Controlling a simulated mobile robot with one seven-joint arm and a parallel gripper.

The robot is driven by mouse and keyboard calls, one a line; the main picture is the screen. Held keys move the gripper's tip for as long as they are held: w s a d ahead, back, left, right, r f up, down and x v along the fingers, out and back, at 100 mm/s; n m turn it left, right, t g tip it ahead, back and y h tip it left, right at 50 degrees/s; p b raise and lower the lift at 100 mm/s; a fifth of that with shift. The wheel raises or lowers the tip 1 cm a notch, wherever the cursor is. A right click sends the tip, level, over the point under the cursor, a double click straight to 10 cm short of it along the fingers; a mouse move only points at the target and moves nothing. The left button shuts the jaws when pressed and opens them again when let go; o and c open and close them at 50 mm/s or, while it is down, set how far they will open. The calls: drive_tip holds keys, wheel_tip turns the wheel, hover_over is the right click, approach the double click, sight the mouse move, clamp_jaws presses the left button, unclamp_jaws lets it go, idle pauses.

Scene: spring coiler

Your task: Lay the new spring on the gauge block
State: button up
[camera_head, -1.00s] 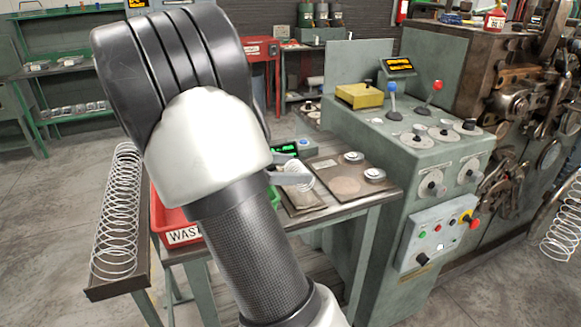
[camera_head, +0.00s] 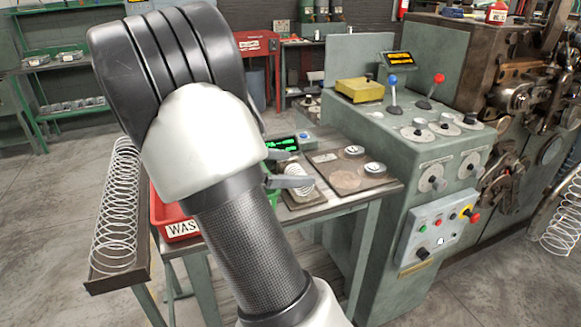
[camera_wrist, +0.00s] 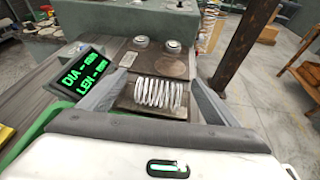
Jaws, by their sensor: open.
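The new spring (camera_head: 303,188), a short silvery coil, lies on its side on the gauge block (camera_head: 304,203), a small flat plate on the bench. In the wrist view the spring (camera_wrist: 158,93) rests across the dark plate of the block (camera_wrist: 126,105), with its coils running left to right. My gripper (camera_head: 292,169) is open at the block. In the wrist view its fingers stand apart to the left and right of the spring, with gaps showing. A green-lit display (camera_wrist: 80,73) reading DIA and LEN stands beside the block. My arm hides part of the bench in the head view.
A plate with round pieces (camera_head: 345,178) lies right of the block. A red waste bin (camera_head: 170,217) is left, partly behind my arm.

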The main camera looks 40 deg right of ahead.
drive_tip(key=p+v, duration=0.3)
drive_tip(key=v, duration=1.4)
drive_tip(key=shift+s, duration=0.15)
